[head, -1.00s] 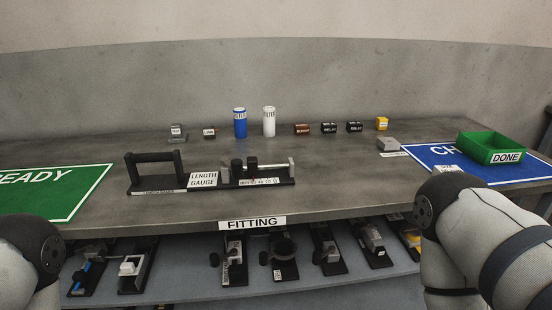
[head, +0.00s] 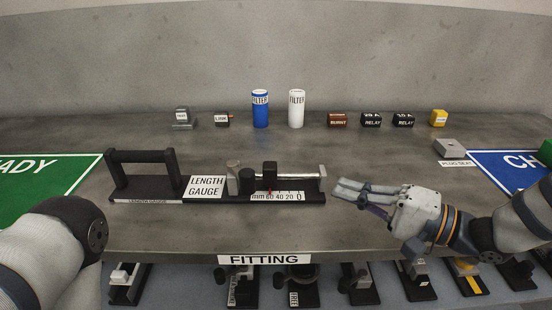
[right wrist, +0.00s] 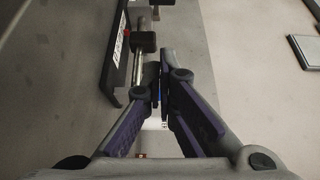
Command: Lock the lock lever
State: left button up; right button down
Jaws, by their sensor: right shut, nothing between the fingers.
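The length gauge (head: 262,197) stands on the bench, with a black handle (head: 142,155) at its left. A light rod (head: 300,177), a black block (head: 270,174) and a grey upright post (head: 233,172) sit on its right part, above a millimetre scale. I cannot tell for sure which part is the lock lever. My right gripper (head: 343,191) is shut and empty, just right of the gauge's right end. The right wrist view shows its closed fingers (right wrist: 163,78) close to the rod (right wrist: 138,68), with the black block (right wrist: 145,41) farther along. My left gripper is outside the frames; only my left arm shows.
A blue filter (head: 260,110), a white filter (head: 296,110) and several small labelled parts line the back. A grey plug seat (head: 451,148) and a blue mat (head: 500,163) lie at right, a green mat (head: 40,185) at left. Bench space before the gauge is clear.

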aim_at(240, 171)
jog(key=shift+w+r, duration=0.1)
jog(key=shift+w, duration=0.05)
jog(key=shift+s+r, duration=0.1)
jog(key=shift+s, duration=0.3)
jog(key=x, duration=1)
jog(key=a, duration=0.2)
jog(key=shift+s+a+r, duration=0.15)
jog(key=shift+s+a, duration=0.1)
jog(key=shift+a, duration=0.1)
jog(key=shift+s+a, duration=0.15)
jog(key=shift+a, duration=0.5)
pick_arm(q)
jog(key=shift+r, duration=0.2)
pick_arm(e)
jog(key=shift+f, duration=0.2)
